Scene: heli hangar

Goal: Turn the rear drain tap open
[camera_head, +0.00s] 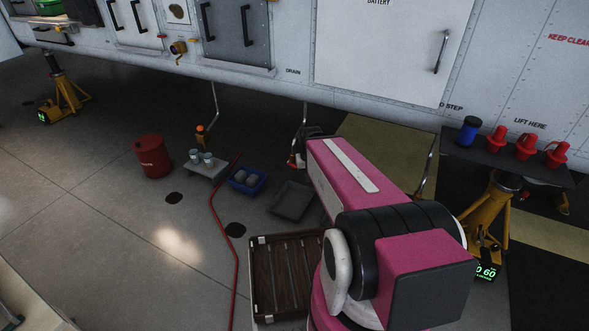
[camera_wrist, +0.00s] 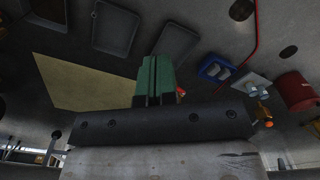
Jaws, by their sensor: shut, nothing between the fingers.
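Several thin drain pipes hang below the grey hull, near a DRAIN label. The left pipe (camera_head: 213,100) ends by an orange-topped tap (camera_head: 201,130), which also shows in the wrist view (camera_wrist: 265,123). A middle pipe (camera_head: 304,115) ends by a red and white fitting (camera_head: 293,160), partly hidden by my arm. A right pipe (camera_head: 430,160) shows beyond my arm. I cannot tell which one is the rear drain tap. My gripper (camera_wrist: 160,72) has green fingers, shut and empty. A little red shows beside them, partly hidden. The head view hides my gripper behind my arm.
On the floor are a red bucket (camera_head: 152,157), a blue crate (camera_head: 247,180), a dark tray (camera_head: 292,201), a slatted crate (camera_head: 258,270) and a red hose (camera_head: 222,223). Yellow jacks (camera_head: 66,95) stand under the hull. A shelf (camera_head: 500,158) holds red and blue caps.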

